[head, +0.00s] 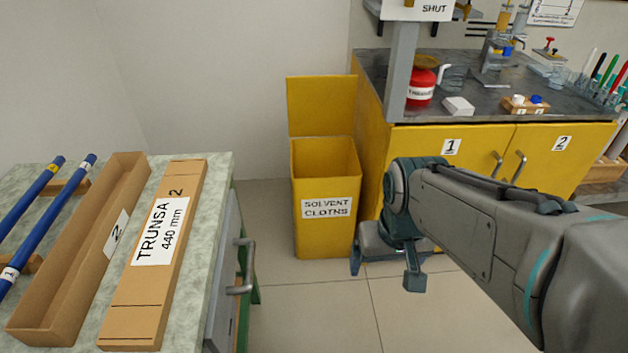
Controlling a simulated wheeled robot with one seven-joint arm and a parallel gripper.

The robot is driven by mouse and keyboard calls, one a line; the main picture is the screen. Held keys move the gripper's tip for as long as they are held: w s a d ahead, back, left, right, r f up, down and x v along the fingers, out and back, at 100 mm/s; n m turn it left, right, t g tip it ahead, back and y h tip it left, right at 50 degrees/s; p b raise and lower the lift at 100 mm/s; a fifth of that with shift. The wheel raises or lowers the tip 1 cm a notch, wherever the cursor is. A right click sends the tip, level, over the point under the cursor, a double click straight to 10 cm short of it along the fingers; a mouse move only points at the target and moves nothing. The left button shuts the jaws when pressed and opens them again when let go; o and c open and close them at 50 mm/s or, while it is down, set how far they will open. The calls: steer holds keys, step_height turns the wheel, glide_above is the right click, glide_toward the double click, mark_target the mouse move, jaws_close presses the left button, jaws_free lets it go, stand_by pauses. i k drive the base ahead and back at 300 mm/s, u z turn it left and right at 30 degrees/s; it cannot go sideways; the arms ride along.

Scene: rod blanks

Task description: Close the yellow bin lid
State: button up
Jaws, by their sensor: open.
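The yellow bin (325,238) stands on the floor between the left bench and the yellow cabinet, with a white label reading "SOLVENT CLOTHS" on its front. Its yellow lid (320,106) stands upright at the back edge, so the bin is open. The bin's inside looks empty as far as I can see; its bottom is hidden. My gripper (384,279) is open, with nothing seen between its fingers. In the picture it is low and to the right of the bin, pointing down, in front of the cabinet. I cannot tell its exact distance from the bin.
The yellow cabinet (480,165) with numbered doors stands right of the bin. A red can (420,82) stands on its dark top.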

mark_target(317, 105)
steer(key=u, duration=0.1)
steer(key=i, duration=1.7)
steer(key=z, duration=0.5)
